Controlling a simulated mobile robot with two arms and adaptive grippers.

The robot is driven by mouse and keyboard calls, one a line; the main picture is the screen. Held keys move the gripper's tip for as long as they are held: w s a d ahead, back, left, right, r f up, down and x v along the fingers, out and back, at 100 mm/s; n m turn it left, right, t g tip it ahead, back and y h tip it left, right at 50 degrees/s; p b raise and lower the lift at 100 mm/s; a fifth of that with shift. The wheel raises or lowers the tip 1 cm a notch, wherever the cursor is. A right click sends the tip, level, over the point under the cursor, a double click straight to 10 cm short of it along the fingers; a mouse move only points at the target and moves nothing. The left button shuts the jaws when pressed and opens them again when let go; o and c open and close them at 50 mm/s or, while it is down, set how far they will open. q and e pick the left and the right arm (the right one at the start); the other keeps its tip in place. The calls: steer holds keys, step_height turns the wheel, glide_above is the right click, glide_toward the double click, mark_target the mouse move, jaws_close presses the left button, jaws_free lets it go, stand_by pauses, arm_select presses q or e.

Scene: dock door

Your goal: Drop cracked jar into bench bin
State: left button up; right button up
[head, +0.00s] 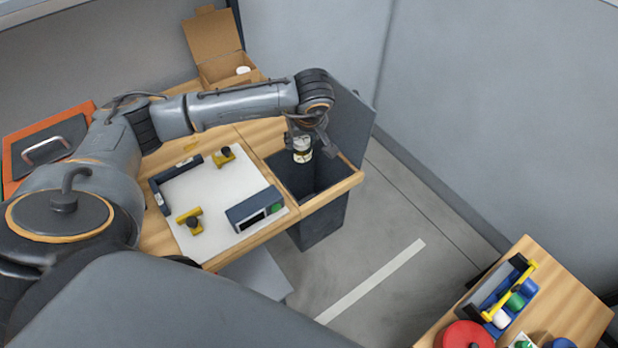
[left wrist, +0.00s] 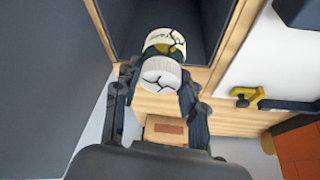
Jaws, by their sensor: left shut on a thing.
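The cracked jar (head: 302,150) is small, with a white lid and a cream label marked by dark crack lines. My left gripper (head: 303,133) is shut on it and holds it over the bench bin (head: 276,170). The bin is a dark, open box set into the right end of the wooden bench. In the left wrist view, the jar (left wrist: 163,62) sits between the fingers of my left gripper (left wrist: 158,88), with the bin's dark opening (left wrist: 190,22) beyond it. The jar's height relative to the bin rim is hard to tell. My right gripper does not show.
A white mat (head: 205,195) on the bench holds yellow clamps and a dark device (head: 254,209) with a green button. An open cardboard box (head: 215,45) stands at the back. A second wooden table (head: 570,290) with several coloured items is at the lower right. Floor lies between.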

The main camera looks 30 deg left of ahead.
arm_select(q)
steer(key=o, duration=1.3)
steer(key=v, duration=1.2)
steer(key=shift+r, duration=0.1)
